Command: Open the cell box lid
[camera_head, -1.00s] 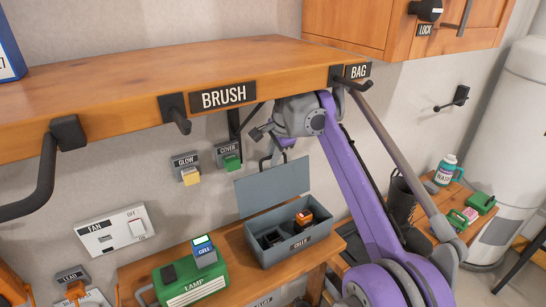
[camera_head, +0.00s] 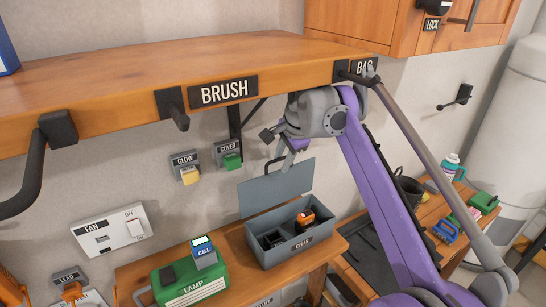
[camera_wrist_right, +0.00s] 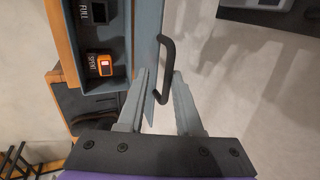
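The grey cell box (camera_head: 290,253), labelled CELLS, stands on the wooden bench with its lid (camera_head: 277,190) standing up at the back. Inside are a dark slot and an orange-topped cell (camera_head: 305,218); the wrist view shows this cell (camera_wrist_right: 104,65) marked SPENT, beside a slot marked FULL. My right gripper (camera_head: 283,150) is just above the lid's top edge. In the wrist view, its fingers (camera_wrist_right: 160,78) are apart, with the lid's edge (camera_wrist_right: 150,85) and black handle (camera_wrist_right: 168,65) between their tips. I cannot tell whether they touch. My left gripper is out of view.
A wooden shelf (camera_head: 120,80) with hooks overhangs the bench (camera_head: 240,285). GLOW (camera_head: 188,170) and COVER (camera_head: 229,155) switches are on the wall. A side table holds green items (camera_head: 483,203).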

